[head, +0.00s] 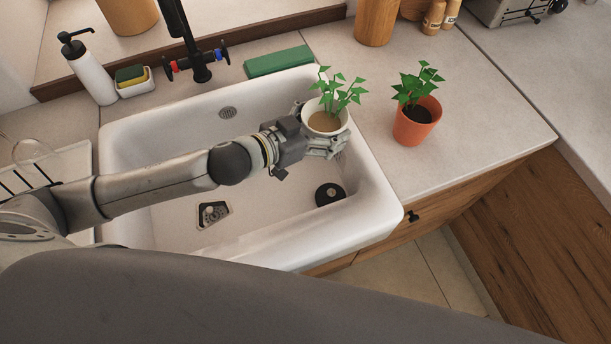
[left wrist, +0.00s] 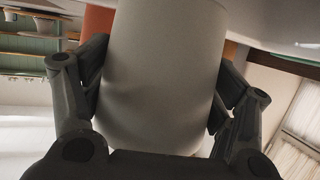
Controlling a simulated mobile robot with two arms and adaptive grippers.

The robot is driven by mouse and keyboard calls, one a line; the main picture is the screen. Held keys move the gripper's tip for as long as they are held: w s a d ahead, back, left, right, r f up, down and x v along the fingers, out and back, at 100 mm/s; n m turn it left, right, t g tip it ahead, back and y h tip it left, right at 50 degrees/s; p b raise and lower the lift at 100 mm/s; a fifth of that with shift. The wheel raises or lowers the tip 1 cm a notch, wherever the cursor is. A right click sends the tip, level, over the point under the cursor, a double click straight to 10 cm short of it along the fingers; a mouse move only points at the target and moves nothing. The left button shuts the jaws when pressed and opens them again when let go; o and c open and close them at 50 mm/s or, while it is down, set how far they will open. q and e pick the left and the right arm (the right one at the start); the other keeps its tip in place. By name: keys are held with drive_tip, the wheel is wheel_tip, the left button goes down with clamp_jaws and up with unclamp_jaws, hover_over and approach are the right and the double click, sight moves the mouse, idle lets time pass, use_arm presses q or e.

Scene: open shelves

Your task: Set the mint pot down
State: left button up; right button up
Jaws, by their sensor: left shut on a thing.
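The mint pot (head: 325,117) is a white pot with brown soil and a green leafy plant. My left gripper (head: 325,140) is shut on it and holds it over the right part of the white sink (head: 383,210), near the sink's right rim. In the left wrist view the pale pot wall (left wrist: 160,75) fills the middle, with a finger of the gripper (left wrist: 160,100) on each side. The pot looks roughly upright in the head view. My right gripper is not in view.
An orange pot (head: 415,125) with a green plant stands on the counter (head: 470,130) right of the sink. A green box (head: 278,62), a black tap (head: 198,65), a soap bottle (head: 90,72) and a sponge holder (head: 134,82) line the back. Counter right of the orange pot is clear.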

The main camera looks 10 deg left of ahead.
use_arm(q)
drive_tip(key=a+f, duration=0.1)
drive_tip(key=f, duration=0.1)
drive_tip(key=a+f+m+g+h, duration=0.1)
drive_tip(key=f, duration=0.1)
drive_tip(key=a+f+m+g+h, duration=0.1)
drive_tip(key=f, duration=0.1)
drive_tip(key=shift+s, duration=0.25)
drive_tip(key=f, duration=0.6)
drive_tip(key=f+b, duration=0.1)
drive_tip(key=f, duration=0.3)
drive_tip(key=shift+s+a+f, duration=0.1)
drive_tip(key=shift+s+a, duration=0.05)
drive_tip(key=shift+a, duration=0.1)
drive_tip(key=shift+f, duration=0.25)
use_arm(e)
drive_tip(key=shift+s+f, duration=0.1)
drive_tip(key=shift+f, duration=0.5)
use_arm(q)
drive_tip(key=shift+f, duration=0.1)
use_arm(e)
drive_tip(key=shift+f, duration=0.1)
use_arm(q)
drive_tip(key=o, duration=1.4)
drive_tip(key=shift+f, duration=0.1)
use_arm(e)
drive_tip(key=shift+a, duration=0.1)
